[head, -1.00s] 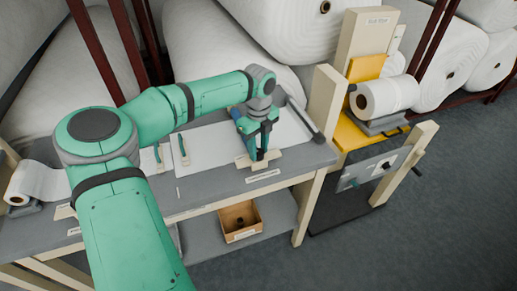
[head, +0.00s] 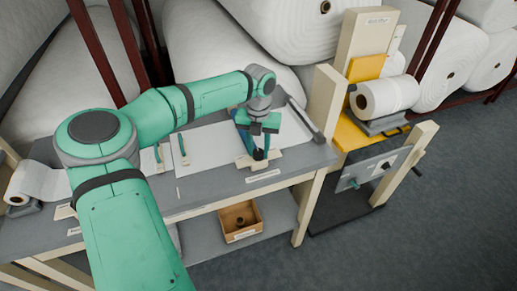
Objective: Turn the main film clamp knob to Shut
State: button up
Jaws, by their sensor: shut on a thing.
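My gripper (head: 259,153) points down over the front right part of the grey workbench (head: 215,196). Its fingers are shut on a small dark knob, mostly hidden by them, at a cream block (head: 272,160). A white label (head: 263,176) lies on the bench just in front of the block; its print is too small to read. I cannot make out the knob's pointing direction.
A cream post (head: 326,100) stands close right of the gripper. Further right is a yellow stand (head: 349,134) with a white roll (head: 386,97) and a grey control panel (head: 372,170). An open box (head: 240,221) sits on the lower shelf. White sheets and green-handled tools lie left.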

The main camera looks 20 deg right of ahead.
aim_at(259, 152)
jog(key=m, duration=1.2)
jog(key=shift+r+m, duration=0.1)
jog(key=shift+m, duration=0.2)
dwell(0.4)
jog(key=o, duration=1.1)
jog(key=shift+c, duration=0.2)
notch_tip(259, 152, up, 11)
jog(key=shift+d+f, duration=0.1)
jog(key=shift+f, duration=0.1)
